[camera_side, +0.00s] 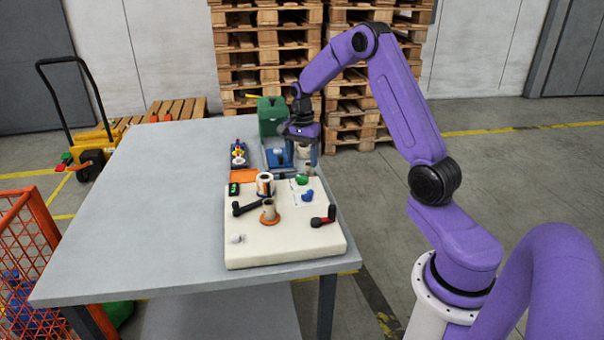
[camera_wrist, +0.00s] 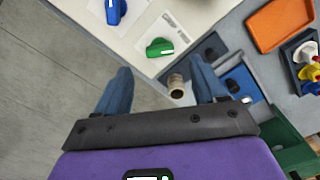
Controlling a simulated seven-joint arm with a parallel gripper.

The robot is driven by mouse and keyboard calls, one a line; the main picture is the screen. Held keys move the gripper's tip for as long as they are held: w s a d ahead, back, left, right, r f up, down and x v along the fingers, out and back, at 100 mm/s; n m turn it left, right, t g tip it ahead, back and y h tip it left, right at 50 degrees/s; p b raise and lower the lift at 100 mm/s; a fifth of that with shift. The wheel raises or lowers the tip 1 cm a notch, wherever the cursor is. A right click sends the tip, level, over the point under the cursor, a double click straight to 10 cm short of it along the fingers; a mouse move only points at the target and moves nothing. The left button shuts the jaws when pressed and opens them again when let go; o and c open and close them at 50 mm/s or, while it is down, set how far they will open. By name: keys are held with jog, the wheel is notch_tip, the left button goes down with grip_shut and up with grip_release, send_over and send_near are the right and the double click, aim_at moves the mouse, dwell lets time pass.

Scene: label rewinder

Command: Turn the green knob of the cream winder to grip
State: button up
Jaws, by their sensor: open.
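The cream winder (camera_side: 285,250) stands on the grey table, with its green knob (camera_side: 302,180) on the top at the back right. In the wrist view the green knob (camera_wrist: 160,47) has a white pointer line and sits beside a small printed label (camera_wrist: 172,24), too small to read surely. A blue knob (camera_wrist: 116,11) is farther along the same panel. My gripper (camera_wrist: 161,84) is open and empty, its two blue fingers apart. The green knob lies beyond the fingertips, not between them. In the side view my gripper (camera_side: 304,147) hangs behind the winder.
A beige cylinder (camera_wrist: 176,87) shows below and between the fingers. A green and blue machine (camera_side: 271,117) stands behind the winder. An orange tray (camera_wrist: 280,22) and a dark bin of coloured parts (camera_wrist: 304,62) are at the right. The table's left half is clear.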

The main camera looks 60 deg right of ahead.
aim_at(302, 176)
notch_tip(302, 176, down, 6)
dwell(0.4)
jog(key=c, duration=1.1)
